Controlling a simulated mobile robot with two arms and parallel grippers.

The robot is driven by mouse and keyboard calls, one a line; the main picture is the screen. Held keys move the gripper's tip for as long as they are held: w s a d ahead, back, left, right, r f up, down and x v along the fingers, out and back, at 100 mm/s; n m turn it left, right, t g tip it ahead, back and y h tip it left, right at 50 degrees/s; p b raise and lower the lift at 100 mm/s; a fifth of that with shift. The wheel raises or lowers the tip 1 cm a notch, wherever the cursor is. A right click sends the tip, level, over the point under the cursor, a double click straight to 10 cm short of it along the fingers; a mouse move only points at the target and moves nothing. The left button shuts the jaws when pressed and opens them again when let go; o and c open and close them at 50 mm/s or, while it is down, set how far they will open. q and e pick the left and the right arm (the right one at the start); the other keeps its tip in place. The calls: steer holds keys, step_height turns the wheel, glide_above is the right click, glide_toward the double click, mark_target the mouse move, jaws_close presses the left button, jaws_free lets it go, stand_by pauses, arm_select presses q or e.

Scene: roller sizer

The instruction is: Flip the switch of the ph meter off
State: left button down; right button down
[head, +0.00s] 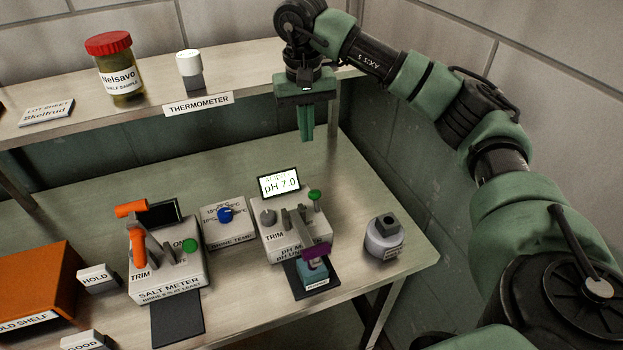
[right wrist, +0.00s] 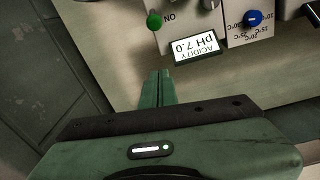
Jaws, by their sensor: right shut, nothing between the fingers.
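The pH meter (head: 287,243) stands on the table, a pale box with a lit display (head: 279,184) reading pH 7.0. A green-knobbed switch (head: 314,195) stands at its back right, and a grey trim knob (head: 268,217) at its left. The display also shows in the right wrist view (right wrist: 197,45), upside down, with the green knob (right wrist: 154,20) near an "ON" mark. My right gripper (head: 307,137) is shut and empty, pointing down above the table behind the meter, apart from it. Its closed fingers show in the right wrist view (right wrist: 157,88). My left gripper is out of view.
A purple-topped probe part (head: 316,252) and small jar (head: 315,275) are at the meter's front. A grey round container (head: 384,238) stands to the right. The salt meter (head: 167,272) and blue-knobbed brine temp box (head: 228,225) are to the left. A shelf (head: 240,88) runs behind.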

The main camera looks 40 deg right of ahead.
mark_target(316, 203)
steer(key=f+p, duration=0.1)
steer(key=f, duration=0.7)
steer(key=f+p, duration=0.1)
steer(key=f, duration=0.4)
steer(key=shift+w+d+p, duration=0.25)
steer(key=shift+d+p, duration=0.1)
steer(key=shift+d, duration=0.05)
steer(key=s, duration=0.1)
steer(key=p, duration=0.1)
steer(key=s+a+p, duration=0.1)
steer(key=shift+s+r, duration=0.3)
steer(key=shift+r, duration=0.1)
steer(key=shift+s+a, duration=0.2)
steer(key=shift+s, duration=0.25)
steer(key=shift+w, duration=0.1)
